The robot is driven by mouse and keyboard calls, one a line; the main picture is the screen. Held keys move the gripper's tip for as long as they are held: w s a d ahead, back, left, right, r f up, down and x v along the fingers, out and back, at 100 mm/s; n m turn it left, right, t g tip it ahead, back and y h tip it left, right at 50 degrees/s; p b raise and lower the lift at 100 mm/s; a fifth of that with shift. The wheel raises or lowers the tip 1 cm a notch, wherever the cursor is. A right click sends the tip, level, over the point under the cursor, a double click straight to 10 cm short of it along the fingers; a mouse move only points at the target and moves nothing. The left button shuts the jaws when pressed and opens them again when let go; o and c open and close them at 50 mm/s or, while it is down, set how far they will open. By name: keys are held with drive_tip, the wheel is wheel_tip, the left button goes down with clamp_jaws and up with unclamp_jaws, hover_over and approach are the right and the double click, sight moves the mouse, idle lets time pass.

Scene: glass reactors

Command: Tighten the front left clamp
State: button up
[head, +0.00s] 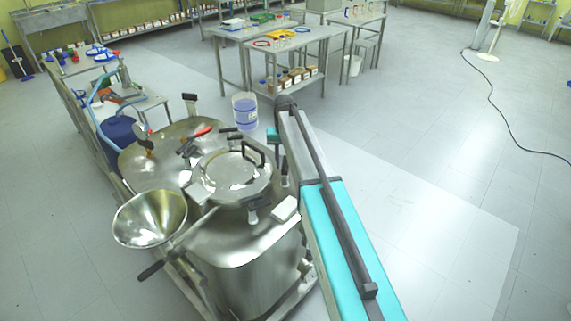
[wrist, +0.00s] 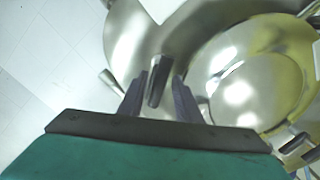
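The steel reactor (head: 245,240) stands at left centre in the head view, with a round lid (head: 230,178) on top. Several clamps with dark handles sit around the lid; one clamp (head: 254,212) shows at its front edge. In the wrist view, my gripper (wrist: 159,76) is open, its two dark fingers on either side of a cylindrical clamp handle (wrist: 157,85). A gap shows on both sides of the handle. The lid (wrist: 245,85) lies to the right. I cannot tell which clamp this is in the head view, where my arm hides the fingertips.
A steel funnel (head: 150,216) stands front left of the lid, with a black-handled bar (head: 151,271) below it. A blue vessel (head: 118,133) and a bucket (head: 245,111) stand beyond. Tables are at the back.

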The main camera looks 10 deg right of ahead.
drive_tip(key=shift+f+p, duration=0.35)
drive_tip(key=shift+f, duration=0.85)
